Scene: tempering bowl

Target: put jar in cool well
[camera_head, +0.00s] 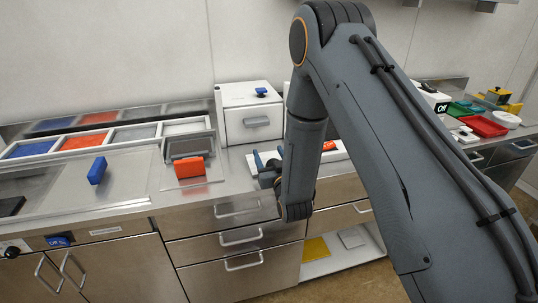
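I cannot pick out a jar for certain in the head view. No well is clearly marked as the cool one. A row of framed compartments at the back left includes a blue one (32,147), a red one (84,140), a grey one (134,133) and a whitish one (184,127). My gripper (268,160) is low over the counter at the middle, right of the red block and in front of the white box. My forearm partly covers it, and its finger gap and anything in it are unclear.
A blue block (97,170) rises from the left counter, and a red block (189,167) stands by a grey panel. A white box (249,112) stands behind. Red (483,125) and green trays (459,110) lie at right. Drawers (235,240) front the counter.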

